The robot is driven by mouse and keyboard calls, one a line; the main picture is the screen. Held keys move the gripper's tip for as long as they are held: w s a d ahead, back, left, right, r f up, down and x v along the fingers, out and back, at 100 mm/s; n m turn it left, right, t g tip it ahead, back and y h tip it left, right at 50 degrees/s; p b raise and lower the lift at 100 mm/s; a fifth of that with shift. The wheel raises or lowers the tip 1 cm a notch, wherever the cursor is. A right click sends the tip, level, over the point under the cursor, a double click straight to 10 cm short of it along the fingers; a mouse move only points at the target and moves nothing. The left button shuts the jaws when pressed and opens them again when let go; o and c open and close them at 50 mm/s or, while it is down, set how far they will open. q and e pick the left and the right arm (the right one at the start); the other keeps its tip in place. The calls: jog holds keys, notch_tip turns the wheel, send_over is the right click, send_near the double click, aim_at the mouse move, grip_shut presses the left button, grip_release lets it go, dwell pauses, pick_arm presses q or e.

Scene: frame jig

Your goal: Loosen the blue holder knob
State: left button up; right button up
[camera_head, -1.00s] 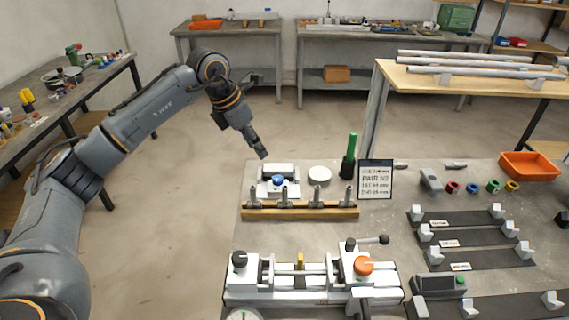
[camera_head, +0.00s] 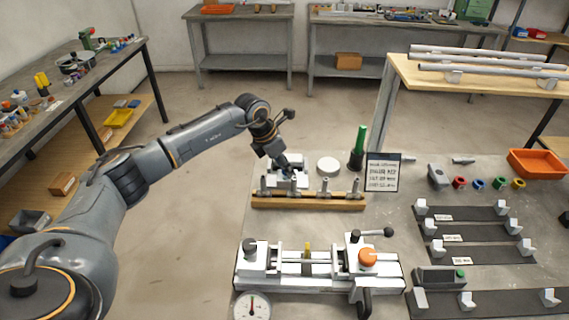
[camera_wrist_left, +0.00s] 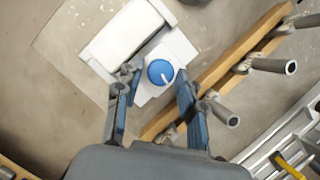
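The blue holder knob (camera_wrist_left: 160,72) is round with a white pointer line and sits on a white holder (camera_wrist_left: 178,48) in the left wrist view. The holder (camera_head: 302,181) also shows in the head view, behind the wooden rack, where my gripper covers the knob. My left gripper (camera_wrist_left: 153,98) is open, pointing down over the holder. In the wrist picture its two fingers lie on either side of the knob and just below it. I see no contact with the knob. My right gripper is in neither view.
A wooden rack (camera_head: 335,203) with several upright metal pins stands close in front of the holder. A white clamping jig (camera_head: 290,270) and dial gauge (camera_head: 252,306) are nearer. A green-handled tool (camera_head: 360,142), white disc (camera_head: 328,166) and sign (camera_head: 382,172) stand to the right.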

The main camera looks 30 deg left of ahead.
pick_arm(q)
jog(key=shift+f, duration=0.1)
jog(key=shift+c, duration=0.2)
grip_shut()
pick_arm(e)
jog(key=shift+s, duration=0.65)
